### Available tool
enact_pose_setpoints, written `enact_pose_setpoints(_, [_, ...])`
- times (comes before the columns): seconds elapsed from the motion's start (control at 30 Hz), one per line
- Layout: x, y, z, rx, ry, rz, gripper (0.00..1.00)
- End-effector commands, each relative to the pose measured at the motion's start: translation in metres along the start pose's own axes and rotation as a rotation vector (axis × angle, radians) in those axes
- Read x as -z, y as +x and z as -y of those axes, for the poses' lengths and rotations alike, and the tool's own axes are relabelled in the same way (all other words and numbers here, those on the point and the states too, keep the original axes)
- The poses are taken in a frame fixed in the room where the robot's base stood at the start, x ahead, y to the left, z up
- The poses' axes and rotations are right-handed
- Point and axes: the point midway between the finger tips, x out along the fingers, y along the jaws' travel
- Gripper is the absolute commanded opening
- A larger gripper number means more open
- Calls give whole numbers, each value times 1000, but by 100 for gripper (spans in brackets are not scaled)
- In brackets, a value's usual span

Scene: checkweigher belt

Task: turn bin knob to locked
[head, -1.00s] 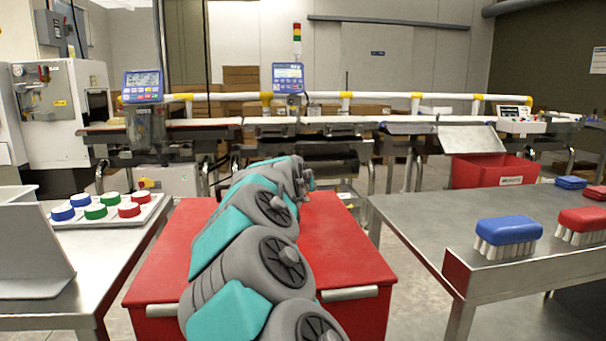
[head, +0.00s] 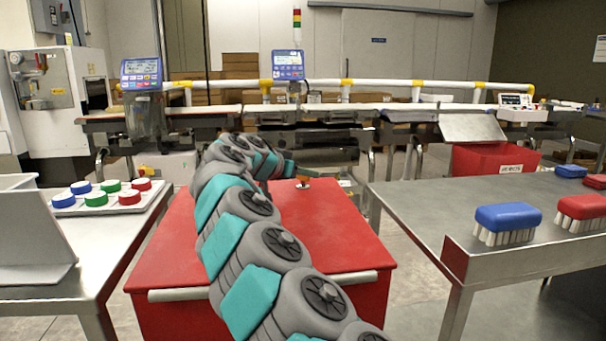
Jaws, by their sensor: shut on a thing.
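My arm reaches forward over the red cabinet, and its far end bends to the right in front of the checkweigher line. My gripper's fingers are hidden behind my own wrist links, so I cannot see what lies between them. A small orange-red part with a pale base (head: 303,183), which may be the bin knob, shows just right of my wrist, low under the belt. Its turn position is too small to read. A red bin (head: 483,165) with a white label stands under the belt at the right, apart from my arm.
The red cabinet (head: 330,232) stands directly ahead. A steel table (head: 420,205) with blue (head: 508,218) and red (head: 582,208) brushes is at the right. The left table holds a tray (head: 130,207) of coloured caps. The conveyor (head: 345,108) spans the back.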

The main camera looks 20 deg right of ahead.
Motion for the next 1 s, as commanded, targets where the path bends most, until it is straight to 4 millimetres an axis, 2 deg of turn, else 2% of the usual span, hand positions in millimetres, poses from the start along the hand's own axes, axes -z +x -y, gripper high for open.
enact_pose_setpoints(0.6, [-2,1,1,-182,74,6,0])
enact_pose_setpoints(1.0, [-2,1,0,-231,94,3,0])
